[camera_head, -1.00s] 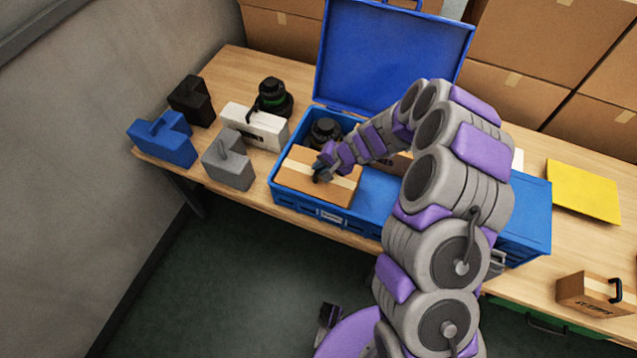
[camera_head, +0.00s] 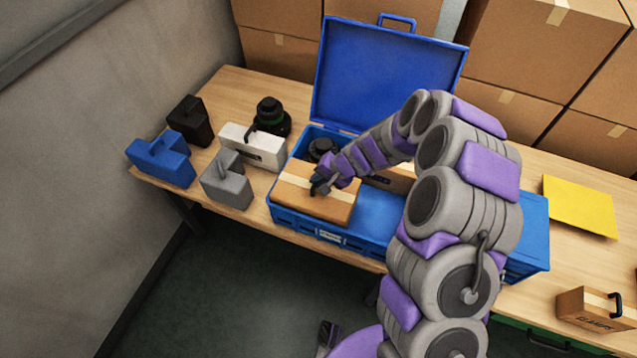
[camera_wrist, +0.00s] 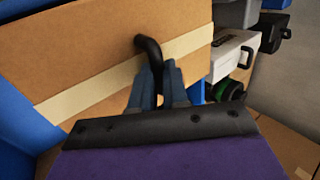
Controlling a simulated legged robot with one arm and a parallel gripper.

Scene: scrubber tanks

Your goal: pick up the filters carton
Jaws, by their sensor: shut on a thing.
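A brown carton with a pale tape strip (camera_head: 312,196) is at the left end of the open blue case (camera_head: 345,240). I cannot read a label on it. My gripper (camera_head: 318,186) is shut on the carton's black handle, on its top face. In the wrist view, my gripper (camera_wrist: 160,72) has the dark curved handle between its fingers, and the carton (camera_wrist: 90,50) fills the upper left. The carton appears slightly above the case's rim. The case's far left interior is partly hidden by the carton and my arm.
A white case (camera_head: 253,146), a grey block (camera_head: 228,180), a blue block (camera_head: 160,158), a black block (camera_head: 189,121) and a black-green round unit (camera_head: 271,116) stand left. Another handled carton (camera_head: 592,309) and a yellow sheet (camera_head: 580,206) lie right. The raised blue lid (camera_head: 388,75) stands behind.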

